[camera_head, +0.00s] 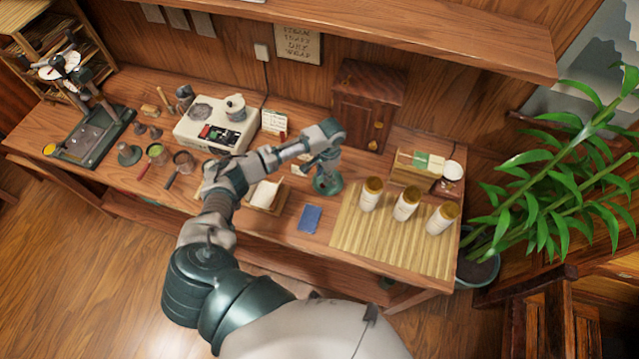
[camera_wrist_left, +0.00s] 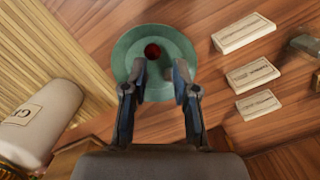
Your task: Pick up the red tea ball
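The red tea ball (camera_wrist_left: 152,51) sits on a round green dish (camera_wrist_left: 172,45) in the left wrist view. My left gripper (camera_wrist_left: 160,72) is open, with one finger to each side and an empty gap between them. The ball lies just beyond the fingertips, nearer the picture-left finger. I cannot tell the height of the fingers above the dish. In the head view my left gripper (camera_head: 328,155) is over the green dish (camera_head: 327,187), and the ball is hidden there. My right gripper is not in view.
Several pale labelled blocks (camera_wrist_left: 253,75) lie beside the dish. A bamboo mat (camera_head: 385,243) with three capped jars (camera_head: 405,204) is at right. A blue packet (camera_head: 310,219) lies in front. A wooden cabinet (camera_head: 365,105) stands behind. A plant (camera_head: 560,165) stands past the table's right end.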

